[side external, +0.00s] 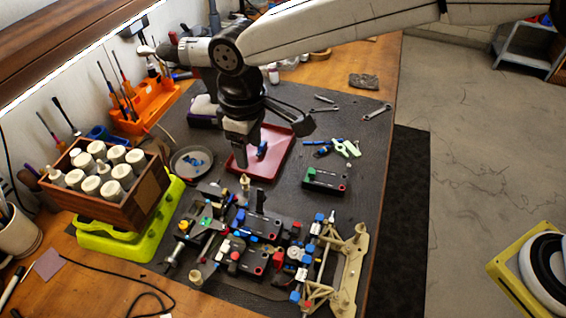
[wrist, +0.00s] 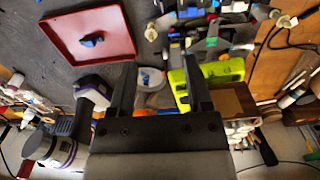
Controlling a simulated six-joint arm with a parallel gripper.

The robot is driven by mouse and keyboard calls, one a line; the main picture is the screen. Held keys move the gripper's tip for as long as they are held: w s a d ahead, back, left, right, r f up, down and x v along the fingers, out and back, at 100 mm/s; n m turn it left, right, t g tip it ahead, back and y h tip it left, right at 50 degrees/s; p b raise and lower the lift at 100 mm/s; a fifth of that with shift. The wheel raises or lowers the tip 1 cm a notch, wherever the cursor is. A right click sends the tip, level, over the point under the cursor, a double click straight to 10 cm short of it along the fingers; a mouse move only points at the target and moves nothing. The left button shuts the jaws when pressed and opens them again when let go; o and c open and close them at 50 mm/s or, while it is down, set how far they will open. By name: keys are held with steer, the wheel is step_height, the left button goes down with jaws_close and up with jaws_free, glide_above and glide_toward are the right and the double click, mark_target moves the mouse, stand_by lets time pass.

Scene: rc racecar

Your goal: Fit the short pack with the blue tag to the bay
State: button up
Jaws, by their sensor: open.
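The car chassis (side external: 312,268) lies at the front of the bench mat. A black pack with a blue tag (side external: 262,225) sits among the car parts left of the chassis. A second black pack with a red tag (side external: 246,260) lies in front of it. A third black pack with a green tag (side external: 327,182) lies apart on the mat behind. I cannot tell the packs' lengths well, nor make out the bay. My gripper (side external: 242,143) is open and empty, above the mat near the red tray's left side. The wrist view shows its two parted fingers (wrist: 160,72).
A red tray (side external: 240,163) holds a small blue item. A grey dish (side external: 178,168) holds blue bits. A wooden crate of white bottles (side external: 148,197) stands on a lime-green stand (side external: 95,238) at left. Wrenches (side external: 377,112) and a green-and-white tool (side external: 346,148) lie behind right.

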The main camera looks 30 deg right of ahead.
steer(key=w+d, duration=0.3)
steer(key=d, duration=0.7)
steer(key=w+d, duration=0.4)
steer(key=d, duration=0.6)
steer(key=shift+w+d+m, duration=0.2)
steer(key=shift+d+m, duration=0.1)
steer(key=s+d+f+m+t, duration=0.1)
steer(key=s+d+f+m, duration=0.1)
steer(key=s+d+m, duration=0.2)
steer(key=s+d+f+m+t, duration=0.1)
steer(key=s+d+f+m, duration=0.2)
steer(key=s+d, duration=0.6)
steer(key=s+m, duration=0.1)
steer(key=s, duration=0.6)
steer(key=shift+d+f+t, duration=0.15)
steer(key=shift+d+t, duration=0.15)
steer(key=shift+d, duration=0.05)
steer(key=shift+w, duration=0.1)
steer(key=shift+c, duration=0.3)
